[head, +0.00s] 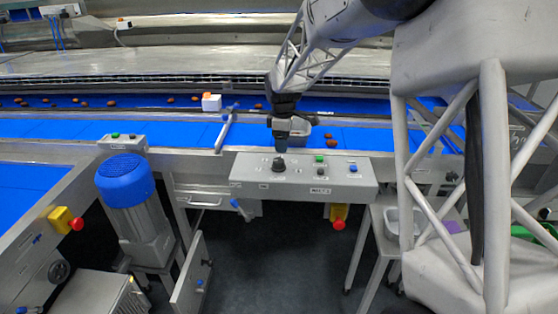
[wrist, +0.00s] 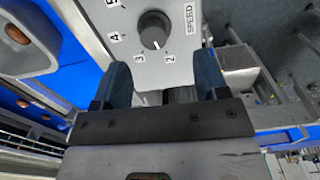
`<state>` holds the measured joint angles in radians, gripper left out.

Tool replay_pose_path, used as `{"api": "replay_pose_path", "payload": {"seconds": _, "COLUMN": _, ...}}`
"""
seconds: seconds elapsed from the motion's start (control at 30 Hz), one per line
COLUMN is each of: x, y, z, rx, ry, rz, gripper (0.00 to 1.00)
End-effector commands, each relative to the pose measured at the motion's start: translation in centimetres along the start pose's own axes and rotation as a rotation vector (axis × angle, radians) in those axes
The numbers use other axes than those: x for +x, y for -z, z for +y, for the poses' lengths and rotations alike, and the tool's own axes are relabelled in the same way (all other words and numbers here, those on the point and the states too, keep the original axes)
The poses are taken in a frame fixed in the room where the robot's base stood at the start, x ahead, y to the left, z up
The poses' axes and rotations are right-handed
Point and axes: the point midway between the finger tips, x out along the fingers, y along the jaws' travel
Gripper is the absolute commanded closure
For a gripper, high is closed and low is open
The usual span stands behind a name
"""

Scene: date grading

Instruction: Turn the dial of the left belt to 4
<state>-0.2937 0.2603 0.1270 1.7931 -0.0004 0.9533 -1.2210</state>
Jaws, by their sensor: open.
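A grey control panel (head: 330,182) stands in front of the blue belts at the middle of the head view. A black dial (head: 278,165) sits at its left part. The wrist view shows the dial (wrist: 153,30) close up, beside printed numbers 2 to 5 and the word SPEED. Its white mark points between 3 and 2. My gripper (head: 281,146) is over the dial in the head view, pointing down. In the wrist view its two blue-grey fingers (wrist: 162,72) are apart and empty, with the dial ahead of their tips. I cannot tell which belt this panel serves.
The panel also bears a green button (head: 319,158) and a blue button (head: 353,168). A red stop button (head: 338,225) hangs below it. A blue motor (head: 128,180) stands left, near another red stop button (head: 77,224). Brown dates lie on the far belt (head: 130,101).

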Motion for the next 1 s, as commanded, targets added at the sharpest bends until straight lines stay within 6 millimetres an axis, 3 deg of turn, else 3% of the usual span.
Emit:
{"api": "replay_pose_path", "payload": {"seconds": 0.2, "x": 1.2, "y": 1.3, "z": 1.2, "rx": -0.053, "ry": 0.007, "rz": -0.002, "gripper": 0.33}}
{"api": "replay_pose_path", "payload": {"seconds": 0.73, "x": 1.7, "y": 1.4, "z": 1.2, "rx": -0.056, "ry": 0.008, "rz": -0.002, "gripper": 0.33}}
{"api": "replay_pose_path", "payload": {"seconds": 1.0, "x": 4.1, "y": 1.4, "z": 1.2, "rx": -0.056, "ry": 0.010, "rz": -0.003, "gripper": 0.33}}
